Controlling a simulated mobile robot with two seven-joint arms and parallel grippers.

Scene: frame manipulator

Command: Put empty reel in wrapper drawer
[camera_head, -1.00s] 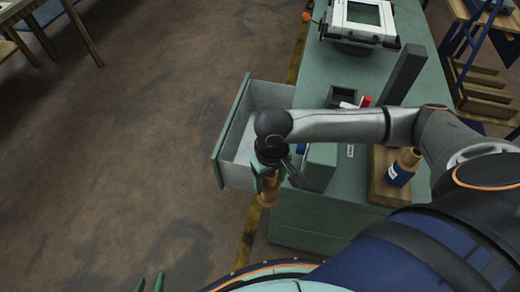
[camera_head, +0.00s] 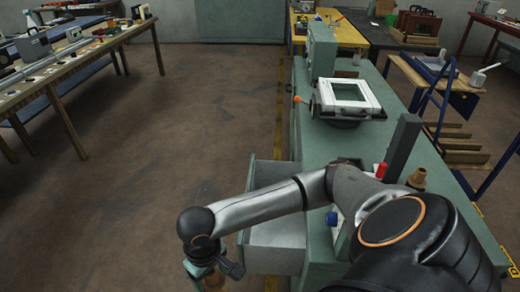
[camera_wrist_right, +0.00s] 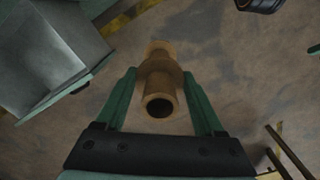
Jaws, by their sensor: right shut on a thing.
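The empty reel (camera_wrist_right: 160,82) is a brown, hollow spool seen end-on in the right wrist view, between the green fingers of my right gripper (camera_wrist_right: 160,92). The gripper is shut on it. In the head view the reel (camera_head: 213,280) shows only partly at the bottom edge, below my right wrist. The wrapper drawer (camera_head: 277,236) stands pulled out from the green bench, pale grey inside, partly hidden by my right arm. The reel is outside it, to its left, over the floor. The drawer also shows in the right wrist view (camera_wrist_right: 62,45) at upper left. My left gripper is not in view.
The green bench (camera_head: 318,150) carries a white framed device (camera_head: 348,97), a dark upright post (camera_head: 402,145) and another brown spool (camera_head: 417,179). A blue-railed stand (camera_head: 445,110) is at right. The floor (camera_head: 190,130) left of the drawer is clear.

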